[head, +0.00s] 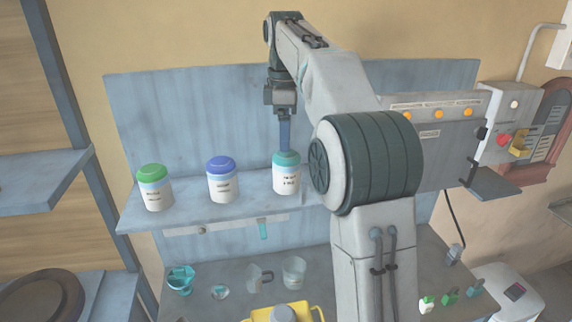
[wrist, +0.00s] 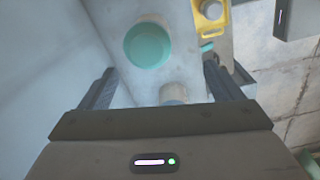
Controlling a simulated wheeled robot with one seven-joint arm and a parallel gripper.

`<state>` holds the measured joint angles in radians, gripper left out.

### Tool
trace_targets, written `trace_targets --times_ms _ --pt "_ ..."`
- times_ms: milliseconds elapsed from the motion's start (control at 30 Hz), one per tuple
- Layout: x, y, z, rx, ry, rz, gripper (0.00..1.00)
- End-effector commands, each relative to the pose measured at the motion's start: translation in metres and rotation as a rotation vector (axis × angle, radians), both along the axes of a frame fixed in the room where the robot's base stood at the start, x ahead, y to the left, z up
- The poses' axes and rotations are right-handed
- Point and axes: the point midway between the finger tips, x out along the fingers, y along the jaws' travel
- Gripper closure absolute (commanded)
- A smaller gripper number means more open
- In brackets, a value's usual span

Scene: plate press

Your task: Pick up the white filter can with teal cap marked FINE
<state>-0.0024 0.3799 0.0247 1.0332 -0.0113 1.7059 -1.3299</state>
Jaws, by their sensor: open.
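The white can with a teal cap (head: 287,176) stands upright at the right of the row on the blue shelf. Its label print is too small to read surely. My gripper (head: 286,148) points down directly over its cap, and I cannot tell whether the fingers touch it. In the wrist view the round teal cap (wrist: 148,46) shows ahead of the fingertips, a little left of the middle between them. My gripper (wrist: 159,72) is open there, with nothing held between its fingers.
A blue-capped can (head: 223,183) and a green-capped can (head: 154,191) stand left on the same shelf (head: 190,212). A blue back panel (head: 190,115) rises behind. Cups (head: 294,271) and a yellow tray (head: 318,313) sit on the lower bench. A grey control box (head: 440,140) is at right.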

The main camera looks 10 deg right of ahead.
Motion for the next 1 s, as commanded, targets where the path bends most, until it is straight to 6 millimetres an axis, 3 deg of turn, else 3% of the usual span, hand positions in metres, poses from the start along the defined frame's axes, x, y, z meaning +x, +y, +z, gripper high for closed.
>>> trace_targets --times_ms 100,367,800,1000 --pt "0.017 -0.001 0.003 -0.001 0.012 0.106 0.14" --pt "0.028 -0.001 0.004 0.0 0.025 0.216 0.14" --pt "0.026 -0.002 -0.058 -0.001 0.026 0.218 0.14" --pt "0.027 -0.002 -0.076 -0.001 0.024 0.218 0.14"
